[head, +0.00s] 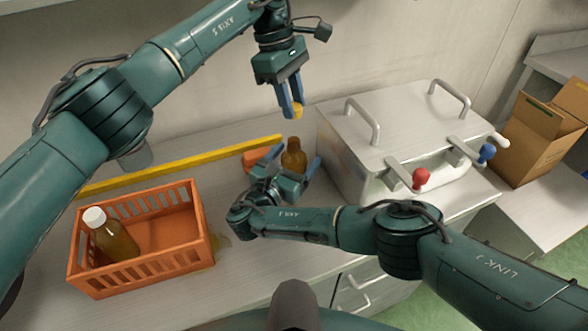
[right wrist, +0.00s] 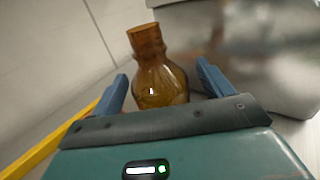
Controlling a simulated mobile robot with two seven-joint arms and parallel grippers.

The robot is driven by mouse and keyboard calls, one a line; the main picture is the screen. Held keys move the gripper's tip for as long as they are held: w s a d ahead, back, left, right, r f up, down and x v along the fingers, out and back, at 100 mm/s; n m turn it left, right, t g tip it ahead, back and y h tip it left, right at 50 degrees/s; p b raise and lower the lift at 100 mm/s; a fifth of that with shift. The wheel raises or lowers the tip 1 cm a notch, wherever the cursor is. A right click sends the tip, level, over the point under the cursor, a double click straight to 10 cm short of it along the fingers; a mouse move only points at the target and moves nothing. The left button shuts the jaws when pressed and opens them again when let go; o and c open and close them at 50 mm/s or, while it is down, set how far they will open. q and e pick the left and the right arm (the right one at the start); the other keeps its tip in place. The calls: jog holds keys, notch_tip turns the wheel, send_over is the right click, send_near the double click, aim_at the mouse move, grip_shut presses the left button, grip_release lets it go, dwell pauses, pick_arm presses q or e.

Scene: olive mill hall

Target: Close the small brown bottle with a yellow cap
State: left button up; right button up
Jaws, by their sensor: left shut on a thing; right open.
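A small brown bottle (head: 294,158) stands uncapped on the counter in the head view. It also shows in the right wrist view (right wrist: 160,80), its open neck at the top. My left gripper (head: 297,110) is above the bottle, pointing down, shut on a yellow cap (head: 297,111). The cap is apart from the bottle's neck, with a gap between them. My right gripper (head: 294,166) is low at the bottle, open, with its blue fingers on either side of the bottle; in the right wrist view the fingers (right wrist: 162,85) stand apart from the glass.
An orange crate (head: 205,225) at left holds a white-capped bottle (head: 112,237). A yellow strip (head: 190,163) runs along the back, near an orange block (head: 254,158). A steel box with handles (head: 405,120) stands right of the bottle. Cardboard boxes (head: 540,135) are farther right.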

jog(key=shift+w+d, duration=0.35)
jog(key=shift+w, duration=0.3)
jog(key=c, duration=1.5)
pick_arm(q)
send_over(295, 140)
jog(key=shift+w+a+f, duration=0.1)
jog(key=shift+a+f, duration=0.05)
jog(key=shift+f, duration=1.1)
jog(key=shift+w+a+f, duration=0.1)
jog(key=shift+f, duration=1.1)
jog(key=shift+f, duration=0.9)
jog(key=shift+f, duration=0.55)
pick_arm(e)
grip_shut()
pick_arm(q)
jog(key=shift+m+g+y, duration=0.3)
jog(key=shift+m+y, duration=0.1)
jog(key=shift+m, duration=1.3)
